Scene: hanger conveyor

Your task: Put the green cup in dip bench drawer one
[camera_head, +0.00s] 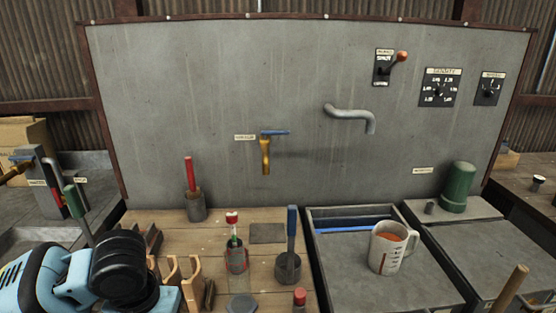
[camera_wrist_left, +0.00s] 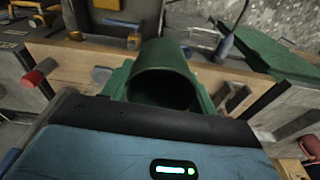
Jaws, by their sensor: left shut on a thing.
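My left gripper (camera_wrist_left: 160,100) is shut on the green cup (camera_wrist_left: 163,64), whose dark round mouth faces the wrist camera. The cup shows only in the left wrist view. Its far end and most of the fingers are hidden. In the head view my left arm fills the lower left corner, and its fingertips are out of frame. In the left wrist view a grey box-like front with a red knob (camera_wrist_left: 36,76) stands at the left. I cannot tell whether this is drawer one of the dip bench. My right gripper is not in view.
In the head view a wooden top (camera_head: 218,221) holds holders with upright tools. A green cylinder (camera_head: 458,187) stands farther right. A brass tap (camera_head: 266,153) juts from the back panel.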

